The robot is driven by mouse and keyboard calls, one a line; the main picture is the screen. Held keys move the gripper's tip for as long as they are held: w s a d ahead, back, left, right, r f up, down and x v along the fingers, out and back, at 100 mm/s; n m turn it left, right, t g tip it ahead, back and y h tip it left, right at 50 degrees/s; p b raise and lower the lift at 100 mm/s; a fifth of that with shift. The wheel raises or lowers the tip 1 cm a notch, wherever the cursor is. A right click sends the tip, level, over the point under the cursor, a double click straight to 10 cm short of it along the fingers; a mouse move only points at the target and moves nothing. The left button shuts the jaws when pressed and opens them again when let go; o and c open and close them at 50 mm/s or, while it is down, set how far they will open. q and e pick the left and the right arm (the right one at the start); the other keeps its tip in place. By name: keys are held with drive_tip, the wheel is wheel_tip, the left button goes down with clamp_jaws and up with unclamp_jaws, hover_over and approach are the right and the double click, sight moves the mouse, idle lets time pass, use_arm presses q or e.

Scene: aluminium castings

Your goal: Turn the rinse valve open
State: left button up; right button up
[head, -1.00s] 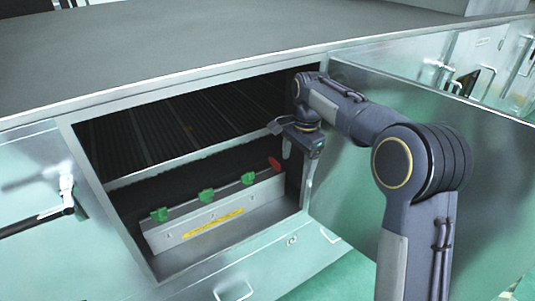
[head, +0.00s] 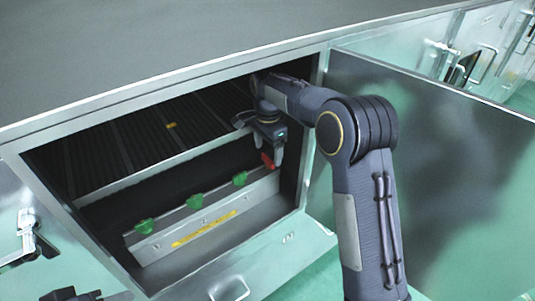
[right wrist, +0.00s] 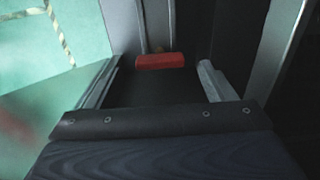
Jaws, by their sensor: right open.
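A red valve handle (head: 267,160) sits at the right end of a grey manifold bar (head: 165,238) inside the open cabinet. Three green handles (head: 239,179) stand along the same bar, to its left. My right gripper (head: 268,150) is inside the cabinet, pointing down close over the red handle. In the right wrist view the red handle (right wrist: 160,61) lies between the lines of the two open fingers (right wrist: 158,83), near their tips, with a gap on both sides. I cannot tell how deep it sits between them. My left gripper is not clearly seen.
The cabinet frame (head: 303,175) and its open door (head: 430,140) stand close around my right arm. A ribbed rack (head: 120,150) lies behind the bar. A yellow label (head: 205,228) is on the bar's front. A grey top (head: 180,45) covers the cabinet.

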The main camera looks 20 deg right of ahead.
sight(268, 163)
drive_tip(key=shift+f, duration=1.45)
drive_tip(key=c, duration=1)
